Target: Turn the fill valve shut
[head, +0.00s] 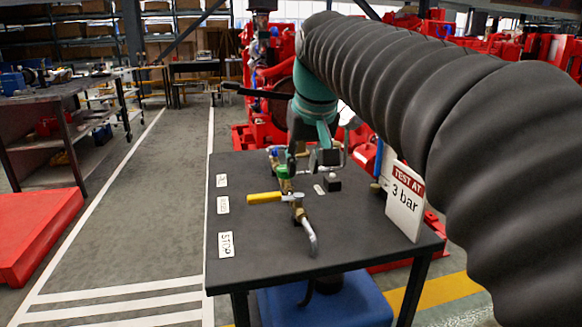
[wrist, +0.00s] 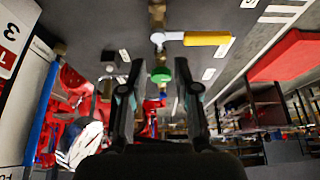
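On a dark bench (head: 330,240) is brass pipework with a yellow lever valve (head: 264,197), its lever pointing left, and a green-handled valve (head: 283,173) just behind it. The label text is too small to tell which is the fill valve. My gripper (head: 292,165) is at the green handle, its fingers pointing down and partly hidden. In the wrist view my gripper (wrist: 160,66) is open, and the green handle (wrist: 160,75) shows between the two fingers with gaps on both sides. I cannot tell whether they touch. The yellow lever (wrist: 207,38) is beyond the fingertips, to the right.
A bent metal spout (head: 309,236) sticks out toward the front. A "TEST AT 3 bar" sign (head: 405,203) stands at the bench's right edge. A STOP label (head: 226,244) and other labels lie along the left side. Red machinery (head: 262,75) stands behind. The bench front is clear.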

